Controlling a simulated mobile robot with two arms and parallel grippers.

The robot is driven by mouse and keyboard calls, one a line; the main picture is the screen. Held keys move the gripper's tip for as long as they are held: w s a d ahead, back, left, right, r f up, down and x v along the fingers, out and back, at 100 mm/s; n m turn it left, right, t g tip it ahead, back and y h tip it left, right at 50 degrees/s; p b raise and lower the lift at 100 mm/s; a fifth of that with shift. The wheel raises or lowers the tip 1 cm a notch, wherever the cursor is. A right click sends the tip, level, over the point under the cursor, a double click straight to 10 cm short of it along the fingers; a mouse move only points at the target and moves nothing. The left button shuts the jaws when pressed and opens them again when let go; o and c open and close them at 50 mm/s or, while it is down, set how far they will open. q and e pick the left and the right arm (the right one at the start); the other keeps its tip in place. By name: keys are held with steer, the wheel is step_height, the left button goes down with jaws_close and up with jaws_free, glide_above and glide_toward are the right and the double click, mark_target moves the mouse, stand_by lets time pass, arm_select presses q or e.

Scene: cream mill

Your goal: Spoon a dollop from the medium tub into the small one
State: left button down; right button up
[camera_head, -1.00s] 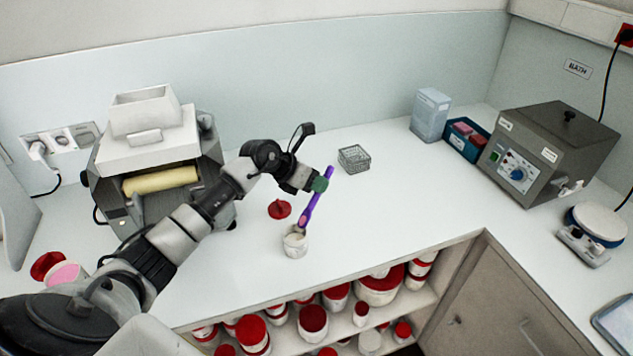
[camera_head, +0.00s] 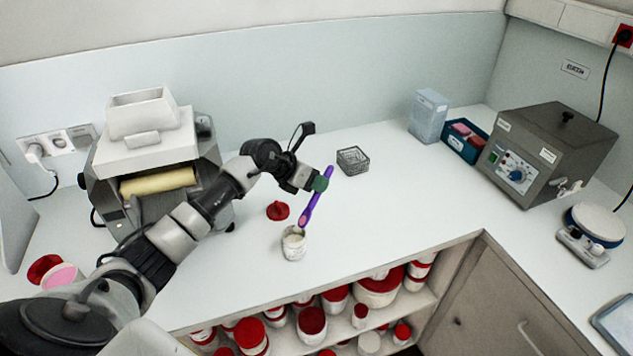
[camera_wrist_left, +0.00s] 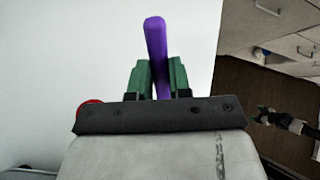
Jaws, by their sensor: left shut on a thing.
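My left gripper (camera_head: 320,184) is shut on a purple spoon (camera_head: 314,204), which also shows between the green fingers in the left wrist view (camera_wrist_left: 156,45). The spoon tilts down to the left, and its lower end carries a pink patch. That end is just above and behind a small open white tub (camera_head: 293,246) with pale contents. I cannot tell whether they touch. Another open tub (camera_head: 63,276), with pink contents, stands at the far left, partly hidden by my arm.
A red lid (camera_head: 278,211) lies behind the small tub; another red lid (camera_head: 44,267) lies at the far left. A wire basket (camera_head: 352,161) stands behind the gripper. A roller mill (camera_head: 152,165) stands left. Counter right of the spoon is clear.

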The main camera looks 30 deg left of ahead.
arm_select(q)
steer(key=shift+r+p, duration=1.7)
steer(key=shift+r, duration=1.25)
steer(key=shift+f, duration=0.1)
